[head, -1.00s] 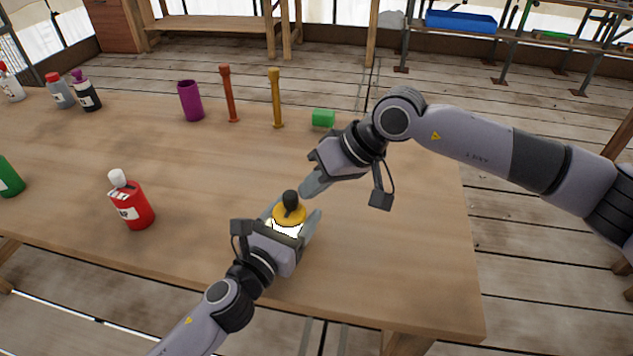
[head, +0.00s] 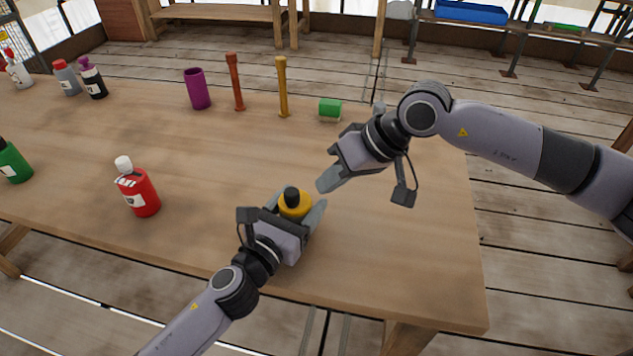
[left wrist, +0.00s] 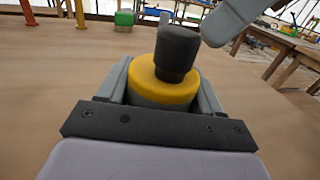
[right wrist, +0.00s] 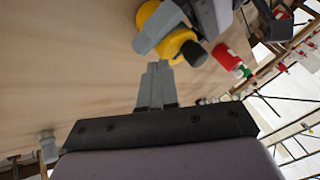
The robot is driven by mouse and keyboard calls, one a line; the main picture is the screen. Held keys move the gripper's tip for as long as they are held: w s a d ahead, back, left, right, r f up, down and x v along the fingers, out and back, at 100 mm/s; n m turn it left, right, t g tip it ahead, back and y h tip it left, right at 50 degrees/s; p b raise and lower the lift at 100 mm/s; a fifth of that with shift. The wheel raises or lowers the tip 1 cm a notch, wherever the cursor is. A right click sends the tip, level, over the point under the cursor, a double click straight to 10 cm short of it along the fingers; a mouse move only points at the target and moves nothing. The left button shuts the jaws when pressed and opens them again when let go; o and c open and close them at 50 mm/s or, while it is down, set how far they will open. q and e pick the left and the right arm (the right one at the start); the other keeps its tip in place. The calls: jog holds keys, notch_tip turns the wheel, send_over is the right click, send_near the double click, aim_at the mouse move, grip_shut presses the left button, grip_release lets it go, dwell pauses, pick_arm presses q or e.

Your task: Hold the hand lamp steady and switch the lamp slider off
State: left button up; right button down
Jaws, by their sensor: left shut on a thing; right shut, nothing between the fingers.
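The hand lamp (head: 296,207) is yellow with a black top piece (head: 292,193) and stands near the table's front edge. My left gripper (head: 299,204) is shut around its body, with one finger on each side. The left wrist view shows the yellow collar (left wrist: 165,88) and the black top (left wrist: 177,52) close up; the lower body is mostly hidden. No white glow shows on the lamp. My right gripper (head: 327,184) is shut and empty, just right of the lamp and apart from it. The right wrist view shows its closed fingers (right wrist: 158,68) near the lamp (right wrist: 179,45).
A red bottle (head: 138,193) stands left of the lamp on the wooden table (head: 400,260). A purple cup (head: 198,90), a red post (head: 235,85), a yellow post (head: 282,88) and a green block (head: 330,109) stand behind. The table's right side is clear.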

jog(key=v, duration=1)
jog(key=shift+d, duration=0.5)
jog(key=shift+w, duration=0.15)
pick_arm(q)
jog(key=o, duration=1.2)
